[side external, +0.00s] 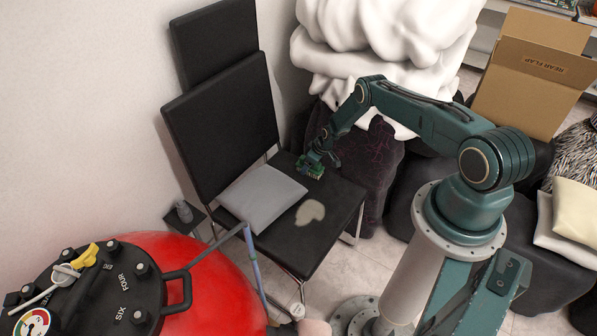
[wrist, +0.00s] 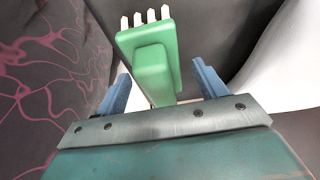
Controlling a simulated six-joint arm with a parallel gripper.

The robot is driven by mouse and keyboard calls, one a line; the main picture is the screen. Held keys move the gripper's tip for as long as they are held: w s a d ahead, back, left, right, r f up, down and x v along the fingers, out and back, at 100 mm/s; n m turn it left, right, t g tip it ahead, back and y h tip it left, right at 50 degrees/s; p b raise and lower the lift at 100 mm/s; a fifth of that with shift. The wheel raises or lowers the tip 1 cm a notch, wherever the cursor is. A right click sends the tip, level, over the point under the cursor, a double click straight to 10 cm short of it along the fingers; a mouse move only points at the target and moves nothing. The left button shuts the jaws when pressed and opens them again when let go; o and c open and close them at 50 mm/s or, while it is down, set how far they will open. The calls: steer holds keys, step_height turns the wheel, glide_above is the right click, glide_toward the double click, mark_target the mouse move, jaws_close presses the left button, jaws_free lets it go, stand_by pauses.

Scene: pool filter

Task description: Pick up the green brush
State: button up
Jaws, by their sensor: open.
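The green brush (wrist: 150,60) shows in the wrist view with a row of white bristle tufts at its far end. It lies between and beyond the two blue fingers of my gripper (wrist: 160,85). The fingers are apart, with a visible gap on each side of the brush.
A grey cushion (side external: 262,197) lies on the chair seat (side external: 335,207) beside the brush, with a pale patch (side external: 309,212) in front. The black chair back (side external: 222,125) rises on the left. A dark patterned fabric block (side external: 372,180) and white folded bedding (side external: 385,40) stand behind.

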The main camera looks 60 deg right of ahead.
steer(key=c, duration=1.1)
steer(key=shift+r, duration=0.2)
step_height(320, 180, up, 20)
steer(key=shift+f, duration=0.2)
stand_by(0.6)
